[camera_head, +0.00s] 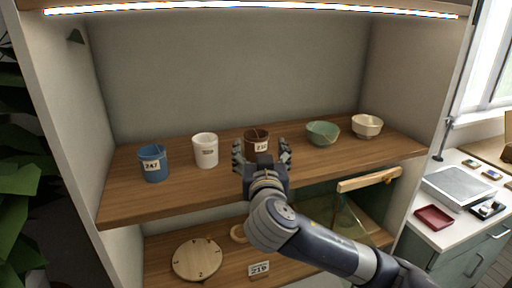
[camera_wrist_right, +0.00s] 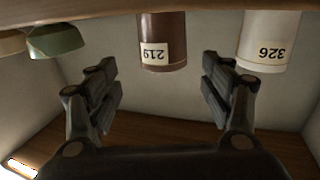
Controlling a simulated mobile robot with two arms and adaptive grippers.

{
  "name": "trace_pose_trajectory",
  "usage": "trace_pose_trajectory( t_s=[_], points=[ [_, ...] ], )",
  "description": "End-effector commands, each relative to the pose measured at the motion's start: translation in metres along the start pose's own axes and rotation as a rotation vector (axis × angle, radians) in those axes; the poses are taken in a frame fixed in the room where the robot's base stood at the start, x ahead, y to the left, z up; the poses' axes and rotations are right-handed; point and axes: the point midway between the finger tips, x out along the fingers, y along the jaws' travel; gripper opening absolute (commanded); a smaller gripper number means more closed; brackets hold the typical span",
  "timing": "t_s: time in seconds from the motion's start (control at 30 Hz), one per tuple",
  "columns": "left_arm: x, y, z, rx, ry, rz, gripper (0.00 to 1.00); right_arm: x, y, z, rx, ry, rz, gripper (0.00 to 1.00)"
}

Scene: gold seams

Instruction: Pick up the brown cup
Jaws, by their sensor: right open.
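The brown cup (camera_head: 256,138) stands upright on the upper wooden shelf, between a white cup and a green bowl, with a pale label on its front. My right gripper (camera_head: 262,152) is open in front of it, and its fingers partly overlap the cup's lower part in the head view. In the right wrist view, which is upside down, the brown cup (camera_wrist_right: 162,38) with label 219 lies ahead between the two open fingers (camera_wrist_right: 160,85). The fingers do not appear to touch it. My left gripper is not in view.
The white cup (camera_head: 205,150) stands close left of the brown cup and a blue cup (camera_head: 153,163) is farther left. The green bowl (camera_head: 323,134) and a cream bowl (camera_head: 367,126) stand to the right. A round wooden board (camera_head: 197,259) is on the lower shelf.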

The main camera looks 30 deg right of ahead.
Motion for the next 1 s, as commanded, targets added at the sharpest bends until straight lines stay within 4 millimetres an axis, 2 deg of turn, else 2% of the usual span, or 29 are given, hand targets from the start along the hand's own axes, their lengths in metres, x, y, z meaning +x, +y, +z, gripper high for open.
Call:
trace_pose_trajectory(
  t_s=[0.07,0.17,0.3,0.43,0.7,0.77,0.93,1.0],
  points=[
    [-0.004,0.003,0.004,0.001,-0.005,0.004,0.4,0.005,0.0,-0.002,-0.002,0.001,0.001,0.74],
    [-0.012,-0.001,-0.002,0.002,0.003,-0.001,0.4,0.017,0.0,-0.004,-0.005,0.001,0.002,0.74],
    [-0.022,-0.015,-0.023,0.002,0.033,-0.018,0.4,0.038,0.0,-0.003,-0.004,0.0,0.003,0.74],
    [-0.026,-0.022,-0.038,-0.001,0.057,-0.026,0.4,0.051,-0.001,-0.002,-0.001,0.0,0.0,0.74],
    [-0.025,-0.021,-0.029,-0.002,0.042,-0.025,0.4,0.054,-0.001,0.001,0.0,-0.001,-0.001,0.74],
    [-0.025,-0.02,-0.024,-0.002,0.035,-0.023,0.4,0.054,-0.001,0.001,0.0,-0.001,-0.001,0.62],
    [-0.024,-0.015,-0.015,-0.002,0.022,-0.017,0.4,0.053,-0.001,0.001,0.0,-0.001,-0.001,0.24],
    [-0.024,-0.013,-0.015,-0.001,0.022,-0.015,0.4,0.053,-0.001,0.001,0.0,-0.001,-0.001,0.22]
  ],
)
